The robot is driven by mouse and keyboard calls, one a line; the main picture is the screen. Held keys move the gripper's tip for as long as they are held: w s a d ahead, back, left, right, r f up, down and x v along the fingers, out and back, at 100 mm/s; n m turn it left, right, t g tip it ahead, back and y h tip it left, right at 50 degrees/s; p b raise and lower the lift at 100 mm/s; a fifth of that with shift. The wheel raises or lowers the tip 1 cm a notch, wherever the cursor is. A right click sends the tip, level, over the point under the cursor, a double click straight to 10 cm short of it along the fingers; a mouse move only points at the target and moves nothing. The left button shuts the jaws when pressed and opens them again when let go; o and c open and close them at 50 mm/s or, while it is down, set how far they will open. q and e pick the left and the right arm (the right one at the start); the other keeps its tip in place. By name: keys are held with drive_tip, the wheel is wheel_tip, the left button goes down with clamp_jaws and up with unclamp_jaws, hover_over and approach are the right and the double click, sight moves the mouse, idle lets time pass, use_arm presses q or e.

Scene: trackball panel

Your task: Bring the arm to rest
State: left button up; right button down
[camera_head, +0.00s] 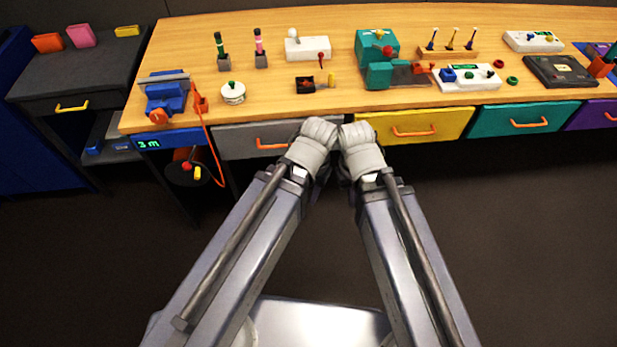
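My two arms reach forward from the bottom of the view, and their light grey ends meet close together at the bench's front edge. My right gripper (356,132) is in front of the yellow drawer (440,124). My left gripper (318,131) is in front of the grey drawer (236,140). The fingers of both are not clear from above, so I cannot tell open from shut. No object shows in either one. Which thing is the trackball panel is too small to tell.
The wooden bench (440,18) bears a blue vise-like device (166,96), a white box with a ball (307,48), a teal machine (376,46) and white panels (468,80). An orange cable (212,150) hangs at the left. The dark floor (520,240) at the right is clear.

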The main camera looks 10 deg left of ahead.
wheel_tip(320, 180, up, 10)
drive_tip(key=p, duration=0.9)
drive_tip(key=shift+f, duration=0.2)
